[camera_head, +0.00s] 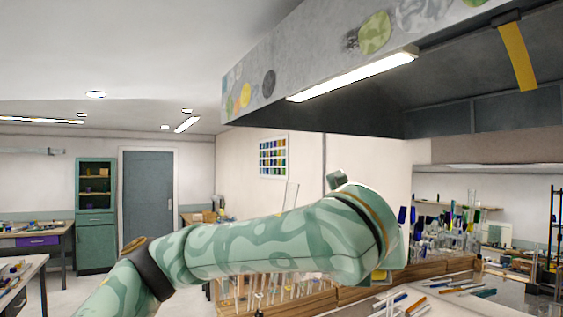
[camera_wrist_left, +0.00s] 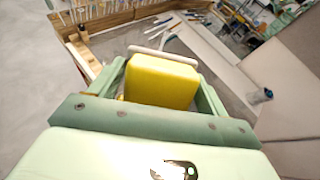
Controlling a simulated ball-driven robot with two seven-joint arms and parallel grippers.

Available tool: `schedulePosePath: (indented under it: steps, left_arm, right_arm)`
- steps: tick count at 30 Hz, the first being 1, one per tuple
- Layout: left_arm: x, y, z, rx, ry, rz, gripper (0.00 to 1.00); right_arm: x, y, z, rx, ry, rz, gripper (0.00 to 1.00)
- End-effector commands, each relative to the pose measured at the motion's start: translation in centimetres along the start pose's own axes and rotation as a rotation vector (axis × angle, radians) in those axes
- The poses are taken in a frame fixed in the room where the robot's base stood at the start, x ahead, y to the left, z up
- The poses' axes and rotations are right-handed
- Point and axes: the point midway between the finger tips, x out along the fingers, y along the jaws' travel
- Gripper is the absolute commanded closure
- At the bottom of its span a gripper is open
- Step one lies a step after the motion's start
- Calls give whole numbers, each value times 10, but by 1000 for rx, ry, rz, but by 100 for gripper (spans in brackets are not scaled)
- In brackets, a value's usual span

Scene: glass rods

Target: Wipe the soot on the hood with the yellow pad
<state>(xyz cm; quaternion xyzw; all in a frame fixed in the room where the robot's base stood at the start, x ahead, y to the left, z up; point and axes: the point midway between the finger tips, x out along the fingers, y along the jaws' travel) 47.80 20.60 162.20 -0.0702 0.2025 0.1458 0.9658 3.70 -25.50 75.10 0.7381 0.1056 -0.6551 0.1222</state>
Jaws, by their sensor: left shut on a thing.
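My left gripper (camera_wrist_left: 161,76) is shut on the yellow pad (camera_wrist_left: 160,84), a thick block with a pale strip along its far edge. In the head view my left arm reaches across the lower middle and hides most of the gripper. A small patch of the yellow pad (camera_head: 379,276) shows below the wrist. The grey hood (camera_head: 310,52) hangs at the upper right, well above the gripper and apart from the pad. A dark, scribbly soot mark (camera_head: 351,41) is on its front face beside a yellow-green disc. My right gripper is not in view.
A lit strip lamp (camera_head: 355,75) runs along the hood's lower edge. A wooden rack (camera_head: 345,296) with glass rods stands below and behind my arm. Loose rods lie on the bench (camera_head: 480,300) at the right. Between my arm and the hood is free air.

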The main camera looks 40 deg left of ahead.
Motion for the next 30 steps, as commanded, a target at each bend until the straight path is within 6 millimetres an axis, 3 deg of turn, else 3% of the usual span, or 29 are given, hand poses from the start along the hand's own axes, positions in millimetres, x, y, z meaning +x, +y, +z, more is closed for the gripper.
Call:
schedulePosePath:
  steps: [5, 9, 12, 15, 18, 22, 30]
  left_arm:
    - [-33, 15, 83, 107, -125, -340, 42]
    - [-78, 33, 173, 146, -263, -609, 42]
    - [-111, 49, 227, 137, -348, -707, 42]
    - [-140, 66, 268, 121, -415, -735, 42]
    - [-160, 79, 294, 104, -459, -730, 42]
    - [-174, 90, 311, 91, -490, -714, 42]
    - [-163, 80, 318, 87, -495, -710, 42]
  right_arm:
    - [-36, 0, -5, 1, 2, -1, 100]
    - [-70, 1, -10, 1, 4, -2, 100]
    - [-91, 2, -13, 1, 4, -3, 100]
    - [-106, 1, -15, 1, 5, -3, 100]
    - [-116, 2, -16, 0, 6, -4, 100]
    - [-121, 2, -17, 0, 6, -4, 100]
    - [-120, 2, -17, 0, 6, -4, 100]
